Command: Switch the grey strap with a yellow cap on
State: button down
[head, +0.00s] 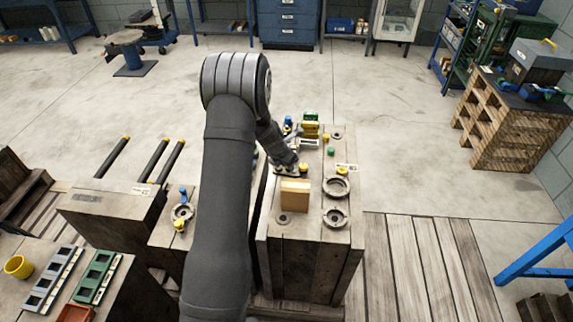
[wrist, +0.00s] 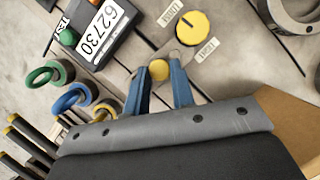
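In the wrist view, the grey strap (wrist: 174,52) is a flat plate on the wooden top, running from a round yellow cap (wrist: 191,28) with a dark line down to a small yellow knob (wrist: 159,69). A small printed label lies on either side of the cap, too turned to read surely. My gripper (wrist: 160,76) has its two blue fingers on either side of the small knob, close to it; whether they press on it I cannot tell.
A tan block (head: 295,195) stands close in front of my gripper. Grey rings (head: 336,187) lie to the right. A counter reading 62730 (wrist: 105,30) with a green button (wrist: 67,37) and several coloured rings (wrist: 70,97) are left in the wrist view.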

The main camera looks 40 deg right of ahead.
jog(key=shift+w+d+n, duration=0.1)
jog(key=shift+d+n, duration=0.05)
jog(key=shift+n, duration=0.55)
jog(key=c, duration=1.2)
grip_release()
jog(key=shift+c, duration=0.2)
jog(key=v, duration=1.7)
jog(key=shift+s+r, duration=0.2)
jog(key=shift+s, duration=0.2)
jog(key=shift+d+f, duration=0.1)
jog(key=x, duration=1.7)
jog(key=shift+w+f, duration=0.1)
jog(key=shift+w, duration=0.3)
